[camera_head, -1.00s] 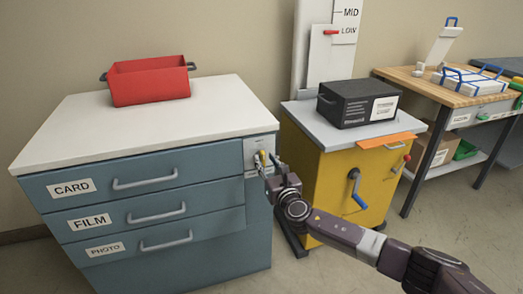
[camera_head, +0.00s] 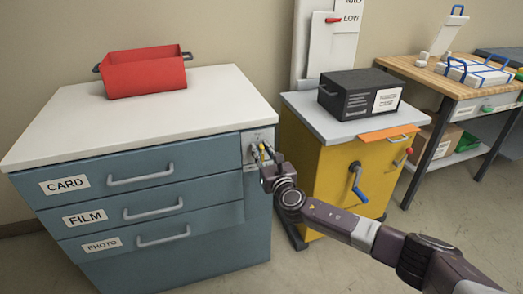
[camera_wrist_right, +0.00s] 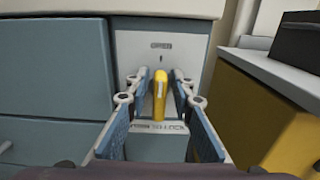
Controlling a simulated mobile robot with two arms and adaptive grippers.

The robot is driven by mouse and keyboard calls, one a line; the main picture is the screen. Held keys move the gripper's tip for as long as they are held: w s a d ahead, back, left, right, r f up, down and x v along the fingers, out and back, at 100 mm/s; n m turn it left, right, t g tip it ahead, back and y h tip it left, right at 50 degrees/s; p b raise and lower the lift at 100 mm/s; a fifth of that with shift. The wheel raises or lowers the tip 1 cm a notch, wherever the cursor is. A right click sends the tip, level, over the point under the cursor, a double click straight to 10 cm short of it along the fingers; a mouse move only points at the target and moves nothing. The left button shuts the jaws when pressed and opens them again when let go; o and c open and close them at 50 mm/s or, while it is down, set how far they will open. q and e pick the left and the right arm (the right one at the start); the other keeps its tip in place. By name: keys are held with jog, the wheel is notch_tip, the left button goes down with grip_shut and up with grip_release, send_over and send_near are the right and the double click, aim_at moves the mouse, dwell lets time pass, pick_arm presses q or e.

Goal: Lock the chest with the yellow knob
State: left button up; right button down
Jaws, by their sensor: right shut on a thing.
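The chest is a blue cabinet (camera_head: 150,270) with a pale top and drawers labelled CARD, FILM and PHOTO, which look closed. Its yellow knob (camera_wrist_right: 160,95) sits on a light plate (camera_wrist_right: 135,45) at the chest's upper right front corner. In the wrist view the knob stands upright, below the word OPEN and a small mark; a lower label is partly covered and hard to read. My right gripper (camera_wrist_right: 160,88) has one finger on each side of the knob and is shut on it. In the head view the gripper (camera_head: 262,155) largely hides the knob. My left gripper is not in view.
A red bin (camera_head: 145,80) stands on the chest top. To the right is a yellow cabinet (camera_head: 335,175) with a blue crank and a black box (camera_head: 345,105) on top. A wooden workbench (camera_head: 425,80) stands further right. Bare floor lies in front.

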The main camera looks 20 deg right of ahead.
jog(key=shift+f+m, duration=0.1)
jog(key=shift+m, duration=0.2)
jog(key=shift+d+m+b, duration=0.1)
jog(key=shift+m+b, duration=0.25)
jog(key=shift+m, duration=0.15)
jog(key=m+b, duration=0.1)
jog(key=m, duration=0.4)
jog(key=d+f+m+b, duration=0.1)
jog(key=m, duration=0.4)
jog(key=m+b, duration=0.1)
jog(key=m, duration=0.4)
jog(key=shift+d+f, duration=0.15)
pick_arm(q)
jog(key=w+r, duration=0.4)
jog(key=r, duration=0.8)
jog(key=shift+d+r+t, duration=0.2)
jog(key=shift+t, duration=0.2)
pick_arm(e)
jog(key=shift+m, duration=0.7)
